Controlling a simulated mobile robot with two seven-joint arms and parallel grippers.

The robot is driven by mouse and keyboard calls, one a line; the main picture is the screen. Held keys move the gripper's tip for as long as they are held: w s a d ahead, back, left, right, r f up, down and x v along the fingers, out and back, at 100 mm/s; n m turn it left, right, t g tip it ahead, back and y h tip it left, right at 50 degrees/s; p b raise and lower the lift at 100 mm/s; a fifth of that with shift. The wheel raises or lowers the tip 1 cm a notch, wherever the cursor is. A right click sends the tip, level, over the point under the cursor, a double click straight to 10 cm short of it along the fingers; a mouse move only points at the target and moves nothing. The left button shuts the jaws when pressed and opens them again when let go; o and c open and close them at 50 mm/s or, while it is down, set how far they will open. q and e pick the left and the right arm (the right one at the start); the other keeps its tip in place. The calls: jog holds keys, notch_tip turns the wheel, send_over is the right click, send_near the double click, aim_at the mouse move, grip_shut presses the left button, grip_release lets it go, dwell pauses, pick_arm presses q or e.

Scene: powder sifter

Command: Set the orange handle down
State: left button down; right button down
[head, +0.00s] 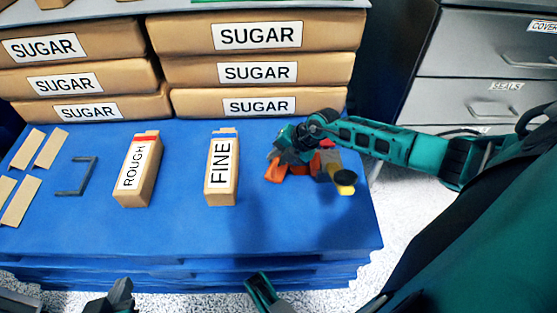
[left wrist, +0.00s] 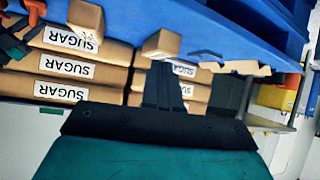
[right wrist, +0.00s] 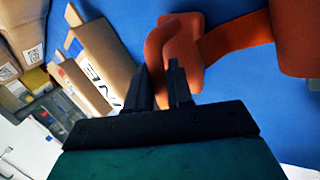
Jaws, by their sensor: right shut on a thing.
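The orange handle (right wrist: 160,70) is a curved orange piece joined to an orange strap in the right wrist view. My right gripper (right wrist: 160,70) is shut on it, one finger each side, low over the blue surface. In the head view orange parts (head: 274,172) show below my right gripper (head: 292,150), at the right of the blue table; the gripper hides much of them. I cannot tell whether the handle touches the table. My left gripper (left wrist: 165,66) has its fingers together, with nothing seen between them, in the left wrist view.
Boxes marked ROUGH (head: 137,175) and FINE (head: 221,172) stand left of the right gripper. Sugar sacks (head: 260,72) are stacked behind. A yellow and black piece (head: 344,180) lies beside the orange parts. The blue table (head: 270,228) is clear in front.

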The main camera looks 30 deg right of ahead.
jog(key=shift+f, duration=0.55)
jog(key=c, duration=1)
grip_release()
jog(key=shift+f, duration=0.1)
pick_arm(q)
jog(key=shift+w+r, duration=0.15)
jog(key=shift+w, duration=0.05)
